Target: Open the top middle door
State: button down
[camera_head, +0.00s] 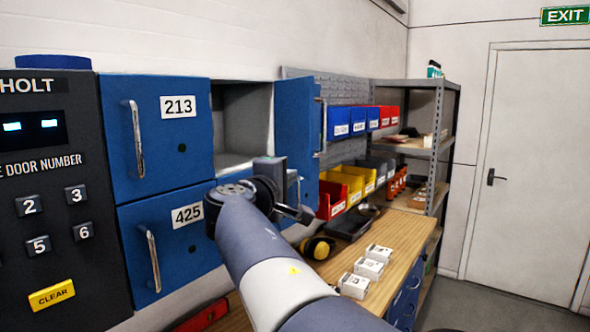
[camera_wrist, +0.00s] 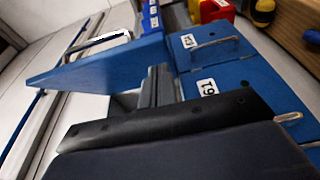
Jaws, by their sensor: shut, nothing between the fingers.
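The top middle door (camera_head: 297,118) is blue and stands swung wide open to the right, its metal handle (camera_head: 321,126) on the far edge. The opened compartment (camera_head: 243,115) is pale inside and looks empty in its visible part. In the wrist view the open door (camera_wrist: 110,63) sticks out at upper left, with its handle (camera_wrist: 95,43) beyond it. My gripper (camera_head: 301,213) is shut and empty, below and in front of the open door, apart from its handle. Dark gripper parts fill the lower wrist view.
Closed blue doors 213 (camera_head: 158,135) and 425 (camera_head: 170,245) stand at left beside a black keypad panel (camera_head: 48,190). A wooden bench (camera_head: 395,250) with small white boxes (camera_head: 367,268) lies right. Coloured bins (camera_head: 350,185) and a grey shelf (camera_head: 438,150) stand behind.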

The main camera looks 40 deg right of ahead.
jog(key=shift+s+d+r, duration=0.15)
jog(key=shift+s+d, duration=0.1)
jog(key=shift+d, duration=0.55)
jog(key=shift+d+f, duration=0.15)
jog(key=shift+f, duration=0.05)
jog(key=s+d+b, duration=0.1)
jog(key=d+b, duration=0.1)
jog(key=d, duration=0.6)
jog(key=shift+s+d, duration=0.2)
jog(key=shift+s, duration=0.15)
jog(key=shift+a, duration=0.1)
